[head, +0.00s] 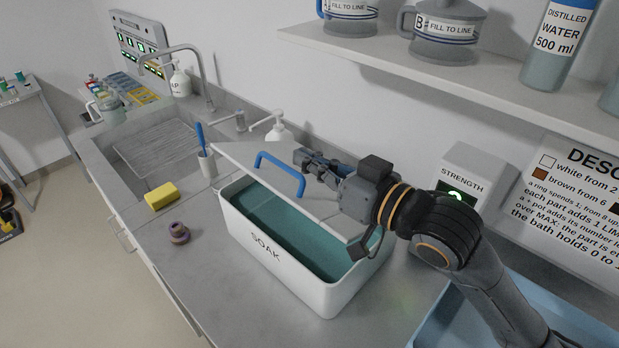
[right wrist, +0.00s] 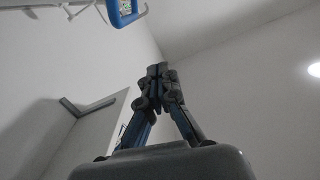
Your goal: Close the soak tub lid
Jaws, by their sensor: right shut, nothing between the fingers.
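The white soak tub (head: 262,252), marked SOAK, stands on the counter with teal liquid inside. Its grey lid (head: 238,155) is partly open, tilted over the back of the tub, and the liquid shows through the gap along the front. A blue handle (head: 280,165) arches up from the lid. My right gripper (head: 303,157) is shut and empty, just right of the handle and over the lid. Whether it touches the lid cannot be told. The right wrist view shows its closed fingers (right wrist: 158,72) against wall and ceiling. My left gripper is not in view.
Left of the tub are a yellow sponge (head: 161,196), a small purplish ringed part (head: 178,233), a cup with a blue brush (head: 206,163) and the sink (head: 160,150). A strength meter (head: 470,172) stands behind right, under a shelf (head: 450,80). A blue tray (head: 430,325) lies at right.

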